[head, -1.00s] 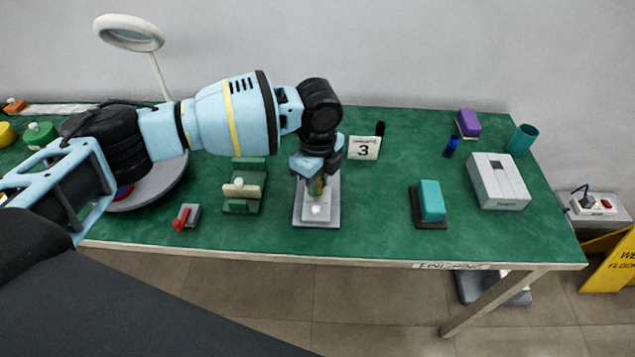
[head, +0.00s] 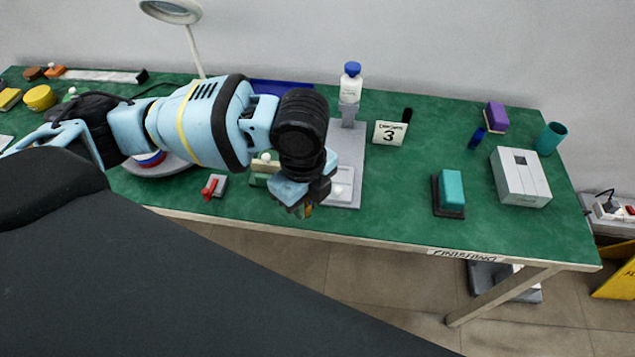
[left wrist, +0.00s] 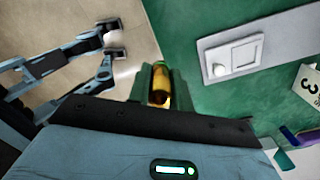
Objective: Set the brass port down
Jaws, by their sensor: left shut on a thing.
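My left gripper (head: 305,207) is at the front edge of the table, left of the white square on the grey base plate (head: 347,150). In the left wrist view its jaws (left wrist: 158,88) are shut on the brass port (left wrist: 161,84), a short golden cylinder between the green fingers. In the head view only a small brownish bit of the port (head: 309,211) shows below the jaws. The green cradle (head: 258,180) with a cream bar is partly hidden behind my left gripper.
A red-handled clamp (head: 214,187) lies left of the cradle. A number 3 sign (head: 389,132), a teal block (head: 451,190) and a white box (head: 520,176) are to the right. Green surface between them is free.

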